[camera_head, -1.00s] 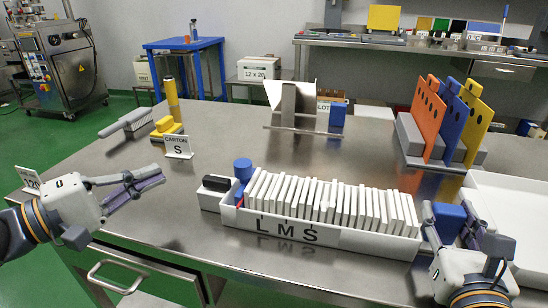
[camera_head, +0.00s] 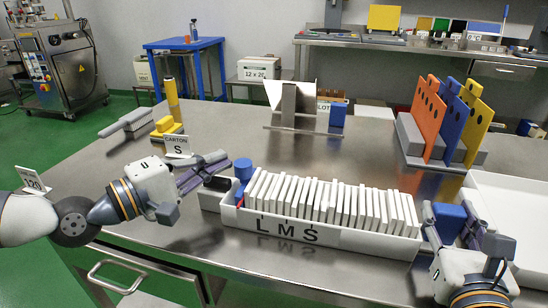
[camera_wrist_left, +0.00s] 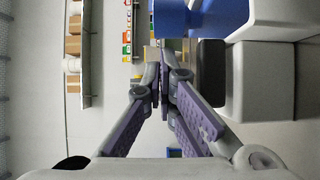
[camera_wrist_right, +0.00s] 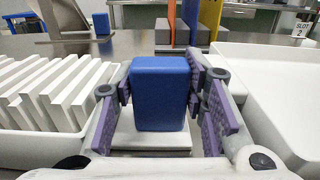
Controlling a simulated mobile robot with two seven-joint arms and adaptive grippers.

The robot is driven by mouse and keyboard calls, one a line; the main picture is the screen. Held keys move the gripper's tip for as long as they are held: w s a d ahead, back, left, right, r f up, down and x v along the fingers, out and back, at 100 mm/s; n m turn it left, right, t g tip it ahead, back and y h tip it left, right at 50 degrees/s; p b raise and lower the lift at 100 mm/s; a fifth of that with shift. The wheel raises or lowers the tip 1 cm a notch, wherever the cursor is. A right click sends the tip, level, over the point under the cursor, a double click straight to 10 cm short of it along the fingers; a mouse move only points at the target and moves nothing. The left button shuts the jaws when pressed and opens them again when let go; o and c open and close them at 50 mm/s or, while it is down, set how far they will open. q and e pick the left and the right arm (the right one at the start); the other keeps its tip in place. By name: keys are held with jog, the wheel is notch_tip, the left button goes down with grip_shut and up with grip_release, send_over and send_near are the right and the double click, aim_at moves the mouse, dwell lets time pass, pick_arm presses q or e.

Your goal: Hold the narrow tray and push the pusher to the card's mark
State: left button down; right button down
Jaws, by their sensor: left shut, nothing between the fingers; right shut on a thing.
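The narrow white tray (camera_head: 350,239) holds a row of upright white teabags (camera_head: 330,198); its front wall is marked L, M, S. The pusher's blue knob (camera_head: 243,169) and red pointer (camera_head: 240,198) are at the tray's left end, left of L. The card (camera_head: 177,147) reads CARTON S. My left gripper (camera_head: 222,164) is shut and empty, just left of the knob; the left wrist view shows the blue knob (camera_wrist_left: 200,16) beyond its fingers. My right gripper (camera_wrist_right: 162,95) is shut on the blue block (camera_wrist_right: 160,80) at the tray's right end.
A black-topped block (camera_head: 216,184) sits at the tray's left end. A yellow post (camera_head: 172,100) on a yellow base stands behind the card. A white open bin (camera_head: 510,190) is at the right. A 120 sign (camera_head: 32,178) is at the left edge. The table behind the tray is mostly clear.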

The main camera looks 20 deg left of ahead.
pick_arm(q)
jog(key=shift+d, duration=0.15)
jog(key=d, duration=1.2)
jog(key=shift+s+d, duration=0.1)
jog(key=a, duration=0.1)
jog(key=w+a, duration=0.1)
jog(key=a, duration=0.2)
jog(key=shift+w+a, duration=0.15)
jog(key=shift+w, duration=0.1)
pick_arm(e)
jog(key=shift+f, duration=0.1)
pick_arm(q)
jog(key=v, duration=0.9)
jog(key=shift+s, duration=0.6)
